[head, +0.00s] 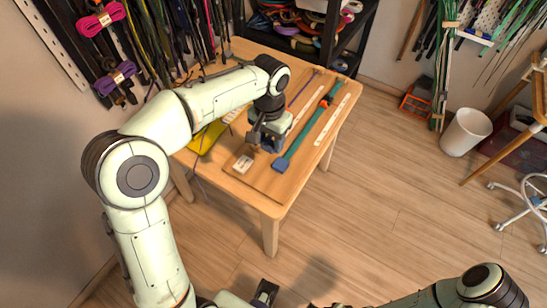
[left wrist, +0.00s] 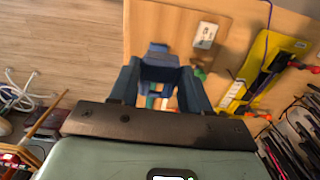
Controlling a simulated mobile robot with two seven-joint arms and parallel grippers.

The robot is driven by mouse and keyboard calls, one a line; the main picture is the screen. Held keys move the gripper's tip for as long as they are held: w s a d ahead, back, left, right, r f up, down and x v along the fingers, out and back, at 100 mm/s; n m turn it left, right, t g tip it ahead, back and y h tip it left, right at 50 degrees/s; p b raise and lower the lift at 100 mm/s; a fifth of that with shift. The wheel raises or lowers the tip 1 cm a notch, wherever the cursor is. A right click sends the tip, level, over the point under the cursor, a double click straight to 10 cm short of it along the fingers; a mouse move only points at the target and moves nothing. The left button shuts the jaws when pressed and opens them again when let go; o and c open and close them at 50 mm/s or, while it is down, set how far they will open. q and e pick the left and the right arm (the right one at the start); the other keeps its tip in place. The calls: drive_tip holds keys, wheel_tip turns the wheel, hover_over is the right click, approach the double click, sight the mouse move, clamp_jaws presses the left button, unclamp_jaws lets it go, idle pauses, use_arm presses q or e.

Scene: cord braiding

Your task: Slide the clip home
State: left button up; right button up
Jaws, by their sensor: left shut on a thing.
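My left gripper (head: 266,147) is low over the wooden board on the table. In the left wrist view its two dark blue fingers (left wrist: 160,72) are shut on a small blue piece that spans the fingertips; it looks like the clip. A blue end piece (head: 281,164) of a teal strap (head: 304,137) lies just right of the gripper. A blue block also shows just past the fingertips in the left wrist view (left wrist: 158,47). Whether held piece and strap end touch is hidden. A dark part of mine at the bottom edge may be the right gripper; its jaws are unclear.
White strips (head: 332,119) lie right of the strap. Hanging cords crowd the wall behind. The floor at right is open up to a white bin (head: 466,132).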

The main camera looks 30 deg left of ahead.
idle(0.5)
use_arm(q)
hover_over(272, 178)
drive_tip(key=s, duration=0.2)
wheel_tip(272, 178, down, 12)
drive_tip(key=shift+w+f+b, duration=0.2)
drive_tip(key=shift+f+b, duration=1.05)
drive_tip(key=shift+f, duration=1.2)
drive_tip(key=shift+f+b, duration=1)
drive_tip(key=shift+f, duration=0.35)
drive_tip(key=shift+f, duration=0.2)
drive_tip(key=shift+o, duration=0.9)
drive_tip(key=shift+c, duration=1.1)
drive_tip(key=shift+w, duration=0.85)
